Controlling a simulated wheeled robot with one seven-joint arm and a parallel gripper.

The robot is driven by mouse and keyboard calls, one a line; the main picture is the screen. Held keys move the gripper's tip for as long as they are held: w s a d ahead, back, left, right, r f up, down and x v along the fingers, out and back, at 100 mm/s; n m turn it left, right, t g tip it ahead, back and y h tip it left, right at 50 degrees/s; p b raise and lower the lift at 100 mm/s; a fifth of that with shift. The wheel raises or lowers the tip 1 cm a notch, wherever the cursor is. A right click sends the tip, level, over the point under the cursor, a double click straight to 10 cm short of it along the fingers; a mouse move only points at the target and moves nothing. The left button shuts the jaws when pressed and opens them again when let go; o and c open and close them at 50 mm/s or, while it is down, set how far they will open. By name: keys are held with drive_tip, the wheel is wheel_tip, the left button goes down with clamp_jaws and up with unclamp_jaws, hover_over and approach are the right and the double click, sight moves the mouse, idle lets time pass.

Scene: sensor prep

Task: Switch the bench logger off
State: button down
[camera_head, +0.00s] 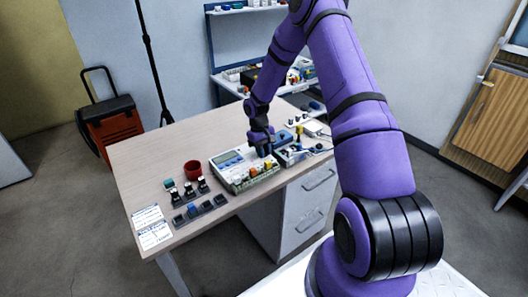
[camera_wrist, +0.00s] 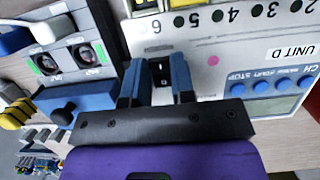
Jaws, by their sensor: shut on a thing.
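The bench logger (camera_head: 232,178) is a pale box with a screen, lying on the bench near its front edge. In the wrist view its light panel (camera_wrist: 215,60) carries a row of numbers, a "UNIT D" label and several blue buttons (camera_wrist: 285,85). A small black switch (camera_wrist: 160,72) with white marks sits at the panel's edge. My gripper (camera_wrist: 157,66) has its two blue fingers on either side of this switch, shut on it. In the head view my gripper (camera_head: 262,142) is at the logger's right end. The switch is hidden there, and I cannot tell its position.
Blue and grey units (camera_head: 291,155) stand close on the right, with cables beyond. The bench top (camera_head: 160,150) is clear toward the back left.

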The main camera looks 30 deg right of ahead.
drive_tip(key=c, duration=1)
unclamp_jaws()
drive_tip(key=shift+o, duration=0.2)
drive_tip(key=v, duration=1)
drive_tip(key=shift+r, duration=0.35)
drive_tip(key=shift+r, duration=0.1)
